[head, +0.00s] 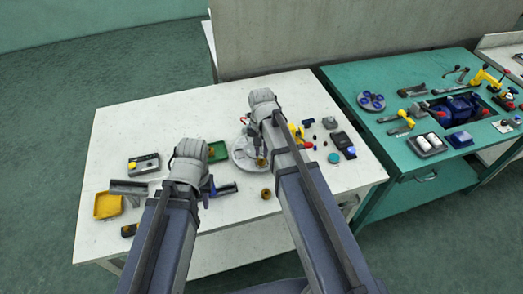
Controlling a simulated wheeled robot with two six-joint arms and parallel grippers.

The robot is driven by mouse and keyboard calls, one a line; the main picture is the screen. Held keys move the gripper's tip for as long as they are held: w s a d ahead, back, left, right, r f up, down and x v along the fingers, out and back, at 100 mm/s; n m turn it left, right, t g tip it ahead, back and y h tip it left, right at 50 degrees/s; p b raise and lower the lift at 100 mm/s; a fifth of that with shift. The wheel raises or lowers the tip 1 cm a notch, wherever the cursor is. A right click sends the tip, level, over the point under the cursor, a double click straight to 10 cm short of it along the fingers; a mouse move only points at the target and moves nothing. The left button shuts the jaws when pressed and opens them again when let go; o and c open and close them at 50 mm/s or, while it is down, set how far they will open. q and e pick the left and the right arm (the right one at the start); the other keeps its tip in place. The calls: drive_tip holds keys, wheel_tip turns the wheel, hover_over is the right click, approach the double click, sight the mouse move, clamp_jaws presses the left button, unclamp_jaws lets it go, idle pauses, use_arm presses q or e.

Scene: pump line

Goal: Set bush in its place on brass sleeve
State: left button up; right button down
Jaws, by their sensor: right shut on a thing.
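A brass-coloured round part (261,162) shows at the grey round plate, beside my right arm; it looks like the brass sleeve, but it is too small to be sure. A second small brass-coloured ring (266,193) lies on the white table nearer me. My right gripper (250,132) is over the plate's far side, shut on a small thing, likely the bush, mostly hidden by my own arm. My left gripper (208,187) is low over the table, left of the plate; its fingers are too small and covered to read.
The grey round plate (240,155) lies mid-table. A green tray (218,151), a yellow tray (107,206) and a yellow-black meter (144,163) are on the left. Tools and a dark box (343,142) lie on the right. A teal bench (400,150) with several tools adjoins.

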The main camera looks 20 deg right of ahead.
use_arm(q)
drive_tip(key=shift+f, duration=0.1)
use_arm(e)
drive_tip(key=shift+f, duration=0.15)
idle(0.3)
drive_tip(key=c, duration=0.7)
unclamp_jaws()
drive_tip(key=shift+r+p, duration=3)
drive_tip(key=shift+r, duration=0.1)
use_arm(q)
wheel_tip(320, 180, up, 6)
use_arm(e)
drive_tip(key=shift+f, duration=0.1)
drive_tip(key=s+a+n+h, duration=0.1)
drive_tip(key=s+a+n, duration=0.8)
drive_tip(key=s, duration=0.5)
drive_tip(key=shift+s+a, duration=0.15)
drive_tip(key=shift+a, duration=0.6)
